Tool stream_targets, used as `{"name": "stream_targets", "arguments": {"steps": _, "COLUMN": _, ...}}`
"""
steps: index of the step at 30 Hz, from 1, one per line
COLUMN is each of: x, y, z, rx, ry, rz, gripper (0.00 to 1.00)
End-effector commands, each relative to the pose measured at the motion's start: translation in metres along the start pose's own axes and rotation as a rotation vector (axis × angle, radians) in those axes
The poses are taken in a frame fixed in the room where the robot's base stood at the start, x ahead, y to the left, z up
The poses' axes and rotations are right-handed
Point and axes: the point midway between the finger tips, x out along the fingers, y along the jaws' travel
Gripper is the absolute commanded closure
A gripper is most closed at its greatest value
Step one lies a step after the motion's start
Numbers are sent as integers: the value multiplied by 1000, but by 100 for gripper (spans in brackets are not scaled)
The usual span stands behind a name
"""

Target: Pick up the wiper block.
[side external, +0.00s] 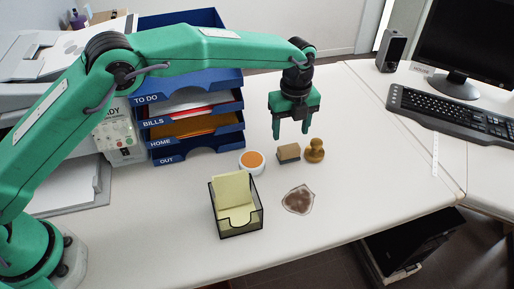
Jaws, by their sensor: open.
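The wiper block (289,153) is a small block with a tan top and a darker side. It lies on the white desk, just left of a round-handled wooden stamp (315,151). My gripper (291,131) points down with its two green fingers apart and nothing between them. In the picture its fingertips are a little above the block, and they do not appear to touch it.
A round white container with an orange top (252,162) stands left of the block. A black mesh note holder (238,227) with yellow paper stands nearer the front. Blue stacked trays (205,150) stand behind left. A keyboard (455,115) lies at right. The desk right of the stamp is clear.

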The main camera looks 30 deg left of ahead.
Motion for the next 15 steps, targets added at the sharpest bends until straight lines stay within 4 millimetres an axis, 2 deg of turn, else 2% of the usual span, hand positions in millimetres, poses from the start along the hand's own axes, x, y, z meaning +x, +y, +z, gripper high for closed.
{"name": "stream_targets", "arguments": {"steps": 15, "x": 26, "y": 0, "z": 0, "rx": -2, "ry": 0, "rz": -1, "gripper": 40}}
